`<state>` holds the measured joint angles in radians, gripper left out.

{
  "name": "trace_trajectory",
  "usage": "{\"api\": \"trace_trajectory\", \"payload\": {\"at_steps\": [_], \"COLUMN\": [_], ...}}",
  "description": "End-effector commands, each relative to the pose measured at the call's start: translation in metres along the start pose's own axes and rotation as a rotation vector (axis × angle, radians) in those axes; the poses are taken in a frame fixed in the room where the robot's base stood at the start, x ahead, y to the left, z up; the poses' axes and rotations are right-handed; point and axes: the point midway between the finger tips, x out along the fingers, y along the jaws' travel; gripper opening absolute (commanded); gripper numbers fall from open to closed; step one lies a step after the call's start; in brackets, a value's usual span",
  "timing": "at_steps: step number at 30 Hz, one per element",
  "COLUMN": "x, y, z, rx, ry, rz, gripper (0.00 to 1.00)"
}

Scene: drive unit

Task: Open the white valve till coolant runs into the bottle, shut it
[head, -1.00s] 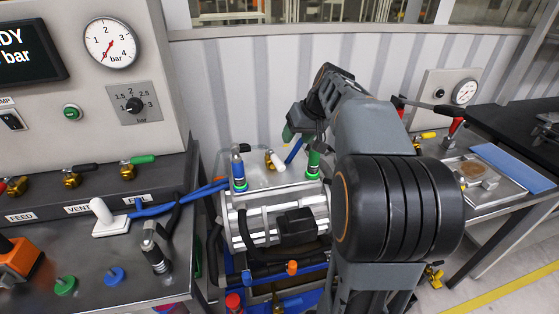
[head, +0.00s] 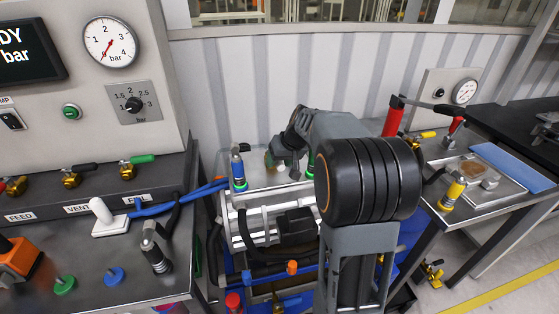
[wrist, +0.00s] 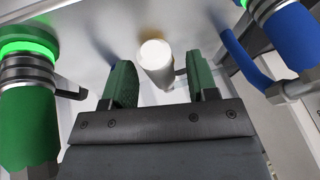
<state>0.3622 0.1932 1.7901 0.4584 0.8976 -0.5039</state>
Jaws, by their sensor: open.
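In the wrist view, a white valve handle (wrist: 155,60) stands upright from the metal top of the drive unit. My gripper (wrist: 160,72) is open, with its two green fingers on either side of the handle and a gap visible to each. In the head view my gripper (head: 277,160) is over the unit's top and hides most of this valve. I cannot make out the bottle or any running coolant.
A green coupling (wrist: 28,110) with a lit ring stands left of my gripper, a blue coupling (wrist: 290,35) and blue hose to the right. The blue coupling (head: 238,170) also shows in the head view. A side table (head: 490,195) stands at right.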

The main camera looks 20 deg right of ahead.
Motion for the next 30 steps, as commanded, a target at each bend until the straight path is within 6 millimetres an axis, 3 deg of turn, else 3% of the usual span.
{"api": "trace_trajectory", "payload": {"at_steps": [6, 22, 30], "x": [0.0001, -0.0002, 0.0016], "y": [0.0000, 0.0001, -0.0030], "z": [0.0001, 0.0000, -0.0003], "rx": [0.000, 0.000, -0.017], "ry": [0.000, 0.000, -0.005], "rz": [0.000, 0.000, -0.006], "gripper": [0.52, 0.02, 0.00]}}
